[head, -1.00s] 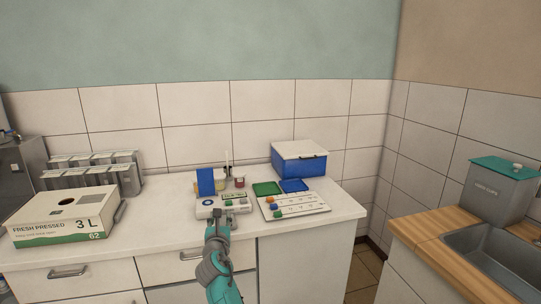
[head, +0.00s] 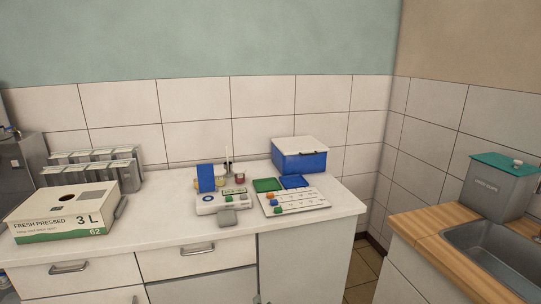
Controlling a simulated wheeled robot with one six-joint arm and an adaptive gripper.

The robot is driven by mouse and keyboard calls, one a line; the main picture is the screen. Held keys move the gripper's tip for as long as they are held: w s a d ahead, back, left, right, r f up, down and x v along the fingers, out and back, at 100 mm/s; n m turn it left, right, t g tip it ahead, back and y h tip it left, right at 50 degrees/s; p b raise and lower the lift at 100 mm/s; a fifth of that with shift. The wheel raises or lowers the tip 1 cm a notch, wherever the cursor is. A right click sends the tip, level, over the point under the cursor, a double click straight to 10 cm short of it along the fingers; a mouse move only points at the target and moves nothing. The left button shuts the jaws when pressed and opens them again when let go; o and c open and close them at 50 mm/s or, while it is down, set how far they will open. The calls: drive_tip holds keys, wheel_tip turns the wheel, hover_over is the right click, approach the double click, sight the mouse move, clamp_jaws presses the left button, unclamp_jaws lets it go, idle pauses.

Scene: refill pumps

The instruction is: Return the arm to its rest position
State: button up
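My gripper is not clearly in view in the head view; a small grey shape at the bottom edge is too small to identify. The white counter (head: 150,222) stands against the tiled wall. On it sits a white device (head: 208,207) with a blue upright panel (head: 206,178), a small display and a few buttons. A grey block (head: 227,217) is at the device's front edge. To its right lies a white board (head: 300,209) with coloured round pieces on it.
A blue box with a white lid (head: 300,160), a green tray (head: 267,184) and a blue tray (head: 293,181) are at the back right. A juice carton (head: 62,217) and grey containers (head: 95,170) are at left. A sink (head: 495,255) and grey bin (head: 500,188) are at right.

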drive_tip(key=s+d+f+m, duration=0.3)
drive_tip(key=s+d+m, duration=0.15)
drive_tip(key=s, duration=0.65)
drive_tip(key=s+d+f+m+g, duration=0.15)
drive_tip(key=s+d+m, duration=0.35)
drive_tip(key=s, duration=0.6)
drive_tip(key=s+d+f+m, duration=0.35)
drive_tip(key=s+d, duration=0.25)
drive_tip(key=s, duration=0.5)
drive_tip(key=s+d+r+m+h, duration=0.1)
drive_tip(key=s+d+r+m, duration=0.1)
drive_tip(key=s+r+m, duration=0.5)
drive_tip(key=s+d+r+m+h, duration=0.1)
drive_tip(key=s+d+r+m, duration=0.2)
drive_tip(key=s+r+m, duration=0.5)
drive_tip(key=s+r, duration=0.2)
drive_tip(key=s, duration=0.7)
drive_tip(key=shift+s+r+m+h, duration=0.15)
drive_tip(key=shift+m+h, duration=0.15)
